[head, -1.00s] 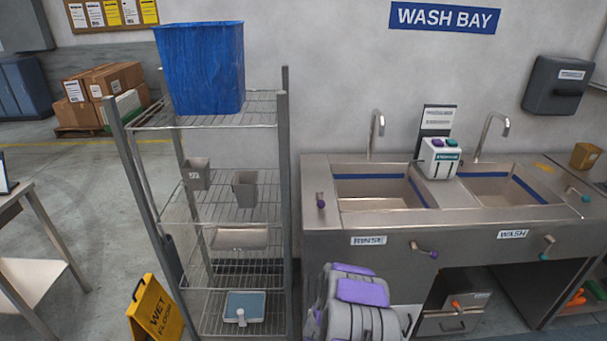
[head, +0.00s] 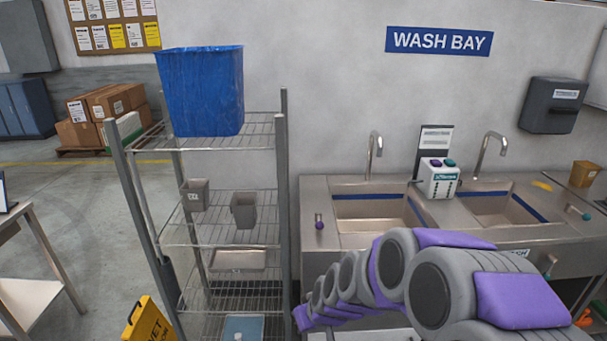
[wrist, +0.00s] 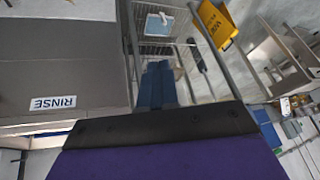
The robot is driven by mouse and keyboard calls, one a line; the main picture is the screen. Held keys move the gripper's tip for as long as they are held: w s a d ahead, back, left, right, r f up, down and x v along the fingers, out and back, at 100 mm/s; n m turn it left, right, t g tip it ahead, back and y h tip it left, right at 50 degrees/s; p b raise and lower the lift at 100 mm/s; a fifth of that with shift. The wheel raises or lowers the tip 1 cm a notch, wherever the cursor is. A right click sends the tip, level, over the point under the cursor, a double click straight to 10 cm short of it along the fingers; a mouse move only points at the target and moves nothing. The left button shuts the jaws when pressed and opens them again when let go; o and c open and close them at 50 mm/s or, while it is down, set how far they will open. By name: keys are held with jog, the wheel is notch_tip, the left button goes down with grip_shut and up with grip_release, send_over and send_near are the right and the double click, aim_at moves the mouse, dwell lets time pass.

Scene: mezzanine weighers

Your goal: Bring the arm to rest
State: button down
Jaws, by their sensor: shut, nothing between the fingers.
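My arm (head: 400,275) is grey and purple and reaches across the lower right of the head view, in front of the sink counter. Its far end lies low, near the right post of the wire rack. My gripper (wrist: 158,70) shows in the wrist view as two dark blue fingers side by side. They are together, with nothing between them. In that view the fingers point towards the rack, and they look clear of it. I cannot make out the fingers in the head view.
The wire rack (head: 283,180) holds a blue bin (head: 200,92), small grey cups and a tray. The sink counter (head: 322,262) is close behind my arm. A yellow wet-floor sign (head: 148,322) stands at lower left. A table (head: 25,290) is at far left, with open floor between.

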jog(key=s+d+r+m+g+h, duration=0.1)
jog(key=s+d+r+g, duration=0.1)
jog(key=s, duration=0.8)
jog(key=s+d+r+m+g+h, duration=0.1)
jog(key=s+d+r, duration=0.4)
jog(key=s, duration=0.6)
jog(key=s+d+r+m+g+h, duration=0.1)
jog(key=s+d+r+m+g, duration=0.1)
jog(key=s+d, duration=0.4)
jog(key=s+r+m, duration=0.1)
jog(key=s+r, duration=0.1)
jog(key=s, duration=0.3)
jog(key=shift+d+g+h, duration=0.3)
jog(key=shift+g, duration=0.1)
